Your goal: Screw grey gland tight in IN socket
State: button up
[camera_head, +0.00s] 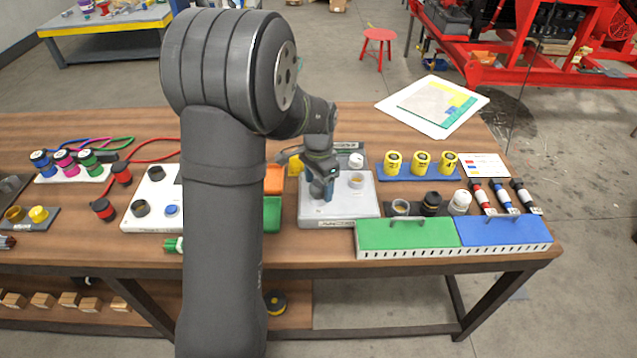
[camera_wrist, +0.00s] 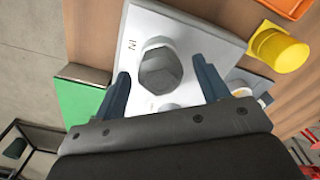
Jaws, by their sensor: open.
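The grey gland (camera_wrist: 160,71) is a hex-headed piece standing on the pale plate (camera_wrist: 205,35), right beside the IN marking (camera_wrist: 132,45). It covers the socket under it, so I cannot tell how deep it sits. My gripper (camera_wrist: 163,72) is open, with one blue-grey finger on each side of the gland and a visible gap on both sides. In the head view my gripper (camera_head: 325,188) points down over the left part of the pale box (camera_head: 345,211) and hides the gland there.
A yellow cylinder (camera_wrist: 279,48) stands beside the box. Green (camera_head: 405,234) and blue (camera_head: 500,230) lidded bins stand at the front right, and an orange bin (camera_head: 274,179) is at the left.

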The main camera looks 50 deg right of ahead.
jog(key=c, duration=1)
jog(key=m, duration=0.4)
jog(key=shift+m, duration=0.3)
jog(key=shift+c, duration=0.2)
jog(key=m, duration=0.4)
jog(key=shift+m, duration=0.3)
jog(key=o, duration=1)
jog(key=shift+o, duration=0.2)
notch_tip(320, 180, up, 17)
jog(key=shift+r, duration=0.2)
